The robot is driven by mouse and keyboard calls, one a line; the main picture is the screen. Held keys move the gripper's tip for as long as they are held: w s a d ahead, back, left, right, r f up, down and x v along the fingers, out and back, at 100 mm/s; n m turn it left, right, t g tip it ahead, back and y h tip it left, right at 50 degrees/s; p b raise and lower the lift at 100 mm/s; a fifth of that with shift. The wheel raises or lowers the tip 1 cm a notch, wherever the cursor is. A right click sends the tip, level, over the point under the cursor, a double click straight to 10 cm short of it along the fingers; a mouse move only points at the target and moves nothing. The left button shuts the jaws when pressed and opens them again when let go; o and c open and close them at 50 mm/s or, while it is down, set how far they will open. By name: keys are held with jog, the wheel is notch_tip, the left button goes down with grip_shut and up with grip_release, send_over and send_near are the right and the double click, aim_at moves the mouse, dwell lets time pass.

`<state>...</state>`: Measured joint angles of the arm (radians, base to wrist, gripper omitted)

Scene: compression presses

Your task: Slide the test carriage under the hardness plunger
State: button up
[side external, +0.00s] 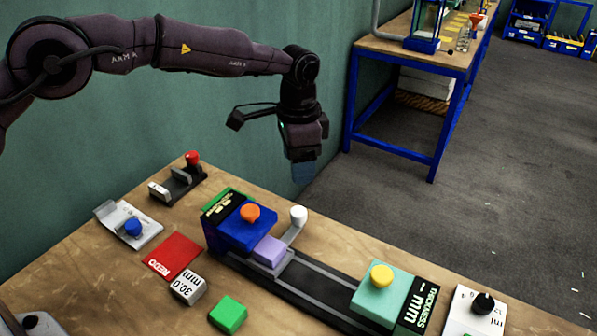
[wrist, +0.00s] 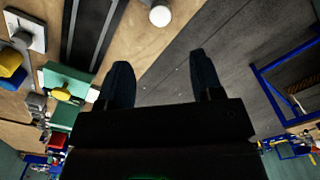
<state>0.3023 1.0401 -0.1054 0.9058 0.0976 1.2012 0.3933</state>
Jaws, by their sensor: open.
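The test carriage (side external: 284,262) sits on the dark rail (side external: 318,288) with a lilac block (side external: 269,251) on it. Its side arm carries a white knob (side external: 299,214), which also shows at the top of the wrist view (wrist: 160,15). The block is right beside a blue press (side external: 243,232) with an orange plunger knob (side external: 250,213); its label is unreadable. A teal press (side external: 380,295) with a yellow knob (side external: 381,275), labelled THICKNESS mm, stands at the rail's right end. My gripper (side external: 303,175) is open and empty, above and behind the white knob, apart from it.
A red REDO card (side external: 173,256), a 30.0 mm block (side external: 188,287) and a green block (side external: 228,314) lie in front of the rail. A red-knobbed fixture (side external: 179,184) and a blue-knobbed plate (side external: 130,226) are left. A black-knobbed plate (side external: 474,312) is right.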

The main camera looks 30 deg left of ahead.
aim_at(299, 211)
dwell(0.3)
notch_tip(299, 211, down, 12)
jog(key=n, duration=0.6)
dwell(0.3)
